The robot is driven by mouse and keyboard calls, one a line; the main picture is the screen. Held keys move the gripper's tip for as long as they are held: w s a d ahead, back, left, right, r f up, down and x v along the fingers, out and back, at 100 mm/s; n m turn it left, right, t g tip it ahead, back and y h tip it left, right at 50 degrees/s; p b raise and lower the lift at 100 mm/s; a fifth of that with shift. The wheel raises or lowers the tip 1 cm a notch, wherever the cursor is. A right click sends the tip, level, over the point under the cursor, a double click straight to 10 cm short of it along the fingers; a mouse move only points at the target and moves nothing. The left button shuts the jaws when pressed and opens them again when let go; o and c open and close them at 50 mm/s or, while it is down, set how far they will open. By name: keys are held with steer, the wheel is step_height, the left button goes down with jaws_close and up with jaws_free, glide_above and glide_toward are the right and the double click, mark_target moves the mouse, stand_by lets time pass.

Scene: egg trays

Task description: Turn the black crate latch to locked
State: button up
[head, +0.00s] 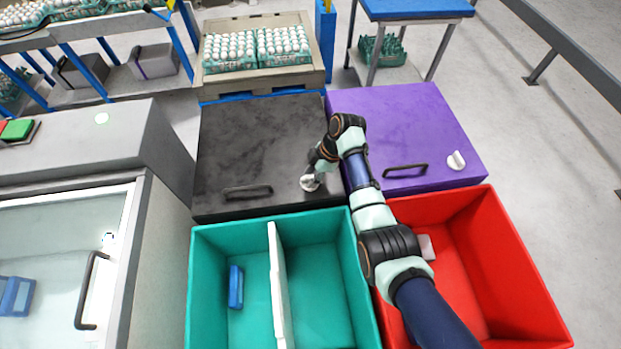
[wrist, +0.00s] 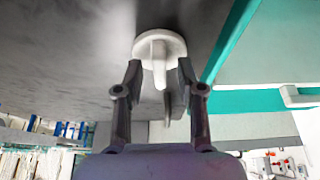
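The black crate (head: 250,135) stands left of centre in the head view, with its lid closed. Its white latch (head: 309,184) is at the lid's front right corner. In the wrist view the latch (wrist: 160,46) is a round white base with a raised tab pointing towards my gripper. My gripper (head: 314,176) is at the latch in the head view, which partly hides it. In the wrist view my gripper (wrist: 159,72) is open, one finger on each side of the tab, with a visible gap at the left finger. Contact at the right finger is unclear.
A purple crate (head: 400,125) with its own white latch (head: 456,161) stands to the right. A teal bin (head: 205,290) with a white divider and a red bin (head: 500,270) lie in front. A dark handle (head: 247,192) sits left of the latch. Egg trays (head: 257,48) are behind.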

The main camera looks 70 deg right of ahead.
steer(key=shift+w+f, duration=0.1)
steer(key=shift+f, duration=0.1)
steer(key=shift+a, duration=0.1)
jaws_close()
